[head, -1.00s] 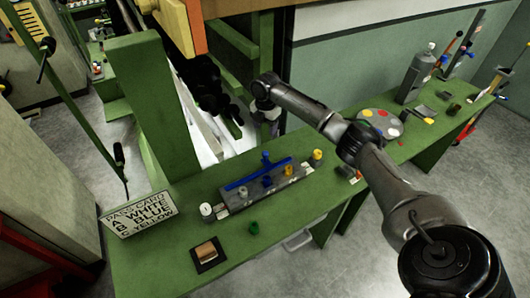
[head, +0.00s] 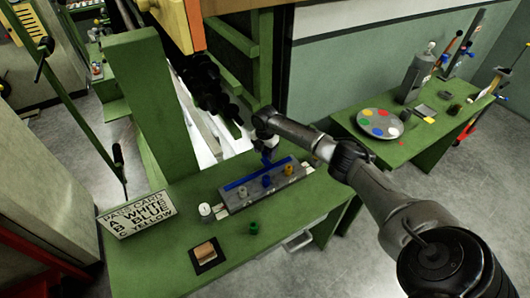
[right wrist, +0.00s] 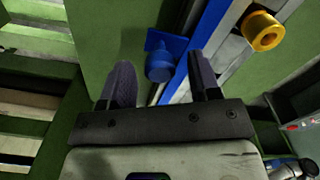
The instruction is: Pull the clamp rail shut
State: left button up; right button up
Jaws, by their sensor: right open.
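The clamp rail (head: 243,182) is a blue bar lying along a grey spool block (head: 237,204) on the green bench. Its blue knob handle (right wrist: 160,66) stands off one side of the bar in the right wrist view. My right gripper (head: 268,146) is open above the far side of the rail. In the right wrist view its two dark fingers (right wrist: 160,80) are spread, with the knob seen between the fingertips. I cannot tell whether they touch it. The gripper partly hides the knob in the head view. My left gripper is not in view.
A white spool (head: 206,210), a green spool (head: 254,228) and a card sign (head: 138,214) are on the bench. A palette (head: 380,123) and grey bottle (head: 415,75) stand on the bench to the right.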

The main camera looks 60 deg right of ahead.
jog(key=shift+f, duration=0.2)
jog(key=shift+c, duration=0.5)
grip_shut()
